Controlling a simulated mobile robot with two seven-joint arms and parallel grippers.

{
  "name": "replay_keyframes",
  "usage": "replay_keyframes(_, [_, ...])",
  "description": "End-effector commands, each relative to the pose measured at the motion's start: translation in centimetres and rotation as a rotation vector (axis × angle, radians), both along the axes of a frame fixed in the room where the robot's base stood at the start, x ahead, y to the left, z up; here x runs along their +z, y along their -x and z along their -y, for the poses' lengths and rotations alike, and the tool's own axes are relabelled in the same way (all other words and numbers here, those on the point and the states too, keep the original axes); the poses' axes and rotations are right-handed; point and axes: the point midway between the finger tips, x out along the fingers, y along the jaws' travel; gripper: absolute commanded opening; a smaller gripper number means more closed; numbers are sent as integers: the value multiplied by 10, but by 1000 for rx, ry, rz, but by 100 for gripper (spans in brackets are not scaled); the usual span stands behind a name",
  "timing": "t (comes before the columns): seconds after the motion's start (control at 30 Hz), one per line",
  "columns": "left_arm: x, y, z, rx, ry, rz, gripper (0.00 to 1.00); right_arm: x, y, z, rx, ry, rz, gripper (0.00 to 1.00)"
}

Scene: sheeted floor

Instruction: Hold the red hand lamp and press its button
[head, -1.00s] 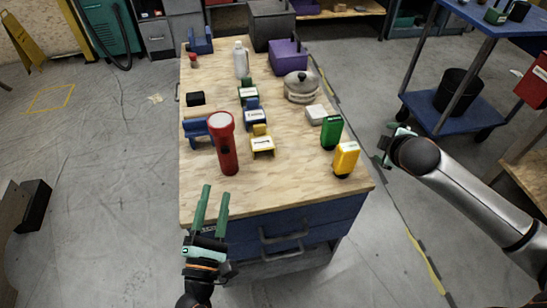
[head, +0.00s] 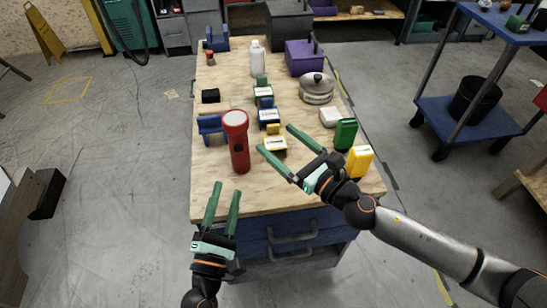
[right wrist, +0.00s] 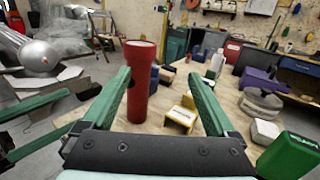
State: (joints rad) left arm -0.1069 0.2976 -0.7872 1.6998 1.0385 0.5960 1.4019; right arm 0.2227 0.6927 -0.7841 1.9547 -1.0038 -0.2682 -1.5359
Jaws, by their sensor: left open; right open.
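The red hand lamp (head: 240,150) stands upright near the front left of the wooden workbench, its wide head on top. In the right wrist view the lamp (right wrist: 138,88) shows between the fingers, nearer the left one, with a dark spot, perhaps the button, on its side. I see no contact with the lamp.
A yellow holder (head: 275,142) is right of the lamp and a blue holder (head: 210,128) behind it on the left. A green canister (head: 345,133) and a yellow one (head: 359,161) stand at the right edge. A lidded pot (head: 317,90) is further back.

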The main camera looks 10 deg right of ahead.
Motion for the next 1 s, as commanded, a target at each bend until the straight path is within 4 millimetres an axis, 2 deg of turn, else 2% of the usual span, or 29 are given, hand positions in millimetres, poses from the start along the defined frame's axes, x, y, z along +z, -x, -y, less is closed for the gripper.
replay_keyframes(0.1, [0,0,0,0,0,0,50,-15,17,-16,37,-3,-33,92])
replay_keyframes(0.27, [0,0,0,0,0,0,50,-21,21,-26,53,-6,-47,92])
replay_keyframes(0.47, [0,0,0,0,0,0,50,-19,0,-40,52,-5,-43,92])
replay_keyframes(0.8, [0,0,0,0,0,0,50,-20,-54,-78,50,-6,-47,92])
replay_keyframes(1.0, [0,0,0,0,0,0,50,-21,-72,-91,51,-5,-46,92])
